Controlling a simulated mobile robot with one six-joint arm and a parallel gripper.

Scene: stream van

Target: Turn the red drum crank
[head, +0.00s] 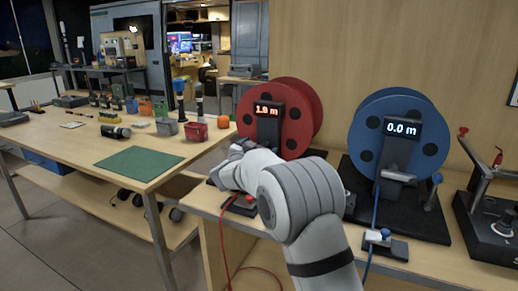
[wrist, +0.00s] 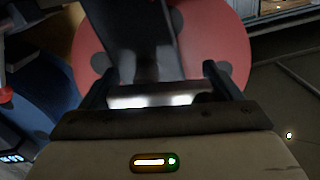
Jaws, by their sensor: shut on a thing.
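The red drum (head: 310,110) stands upright on the bench behind my arm, with a dark post in front and a display (head: 268,109) reading 1.9 m. My gripper (head: 240,148) is at the drum's lower left, shut on the red drum crank. The crank is mostly hidden by my arm in the head view. In the wrist view the red drum (wrist: 228,45) fills the background, and my gripper's two dark fingers (wrist: 156,78) stand on either side of a pale bar. The crank's grip cannot be made out clearly there.
A blue drum (head: 375,115) with a 0.0 m display and its own crank (head: 434,195) stands close on the right. A red cable (head: 222,250) hangs off the bench front. A table with a green mat (head: 138,162) and several small items is at left.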

